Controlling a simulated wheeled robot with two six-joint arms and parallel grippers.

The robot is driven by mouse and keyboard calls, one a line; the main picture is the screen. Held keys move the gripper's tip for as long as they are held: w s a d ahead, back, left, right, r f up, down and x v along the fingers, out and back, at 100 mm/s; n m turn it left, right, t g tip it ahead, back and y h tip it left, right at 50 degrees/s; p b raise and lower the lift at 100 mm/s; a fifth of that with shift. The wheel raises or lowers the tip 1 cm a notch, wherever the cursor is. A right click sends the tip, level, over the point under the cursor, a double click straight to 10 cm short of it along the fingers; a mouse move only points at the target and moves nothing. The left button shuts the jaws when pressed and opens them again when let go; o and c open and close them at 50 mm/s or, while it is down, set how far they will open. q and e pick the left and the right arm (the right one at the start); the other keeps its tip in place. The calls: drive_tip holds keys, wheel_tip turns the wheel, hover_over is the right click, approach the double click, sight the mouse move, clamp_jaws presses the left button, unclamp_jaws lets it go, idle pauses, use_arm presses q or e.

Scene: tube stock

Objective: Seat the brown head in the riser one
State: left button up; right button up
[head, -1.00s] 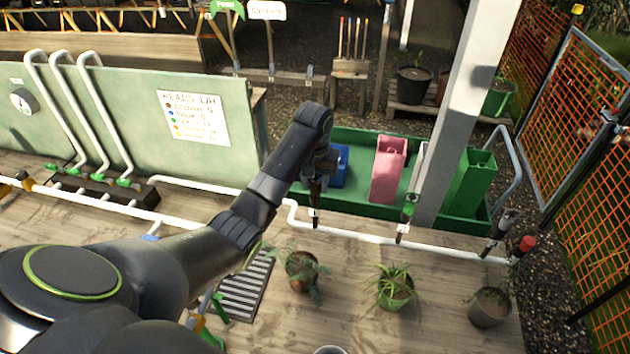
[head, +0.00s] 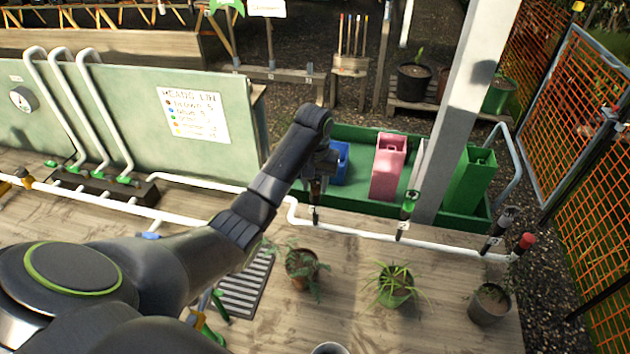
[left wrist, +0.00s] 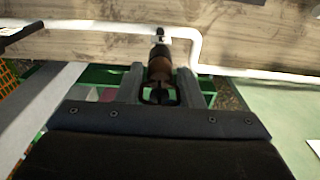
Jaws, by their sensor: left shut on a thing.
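My left gripper (head: 318,172) is shut on the brown head, above the white pipe. In the left wrist view the brown head (left wrist: 160,68) is between the two fingers of the left gripper (left wrist: 160,85), with its dark collar toward the pipe. The riser (head: 315,217) stands on the white pipe directly under the held head. In the left wrist view the riser top (left wrist: 160,36) is in line with the collar. I cannot tell whether the head is seated in it or just touches it. My right gripper is not in view.
Another riser carries a green-banded head (head: 409,203); a dark one (head: 503,225) stands farther right, near the red pipe end (head: 526,241). A green tray (head: 350,203) holding pink (head: 388,168) and blue (head: 340,165) containers lies behind the pipe. Potted plants (head: 393,288) stand in front.

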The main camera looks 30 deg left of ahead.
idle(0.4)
use_arm(q)
drive_tip(key=o, duration=1.1)
drive_tip(key=shift+f, duration=0.1)
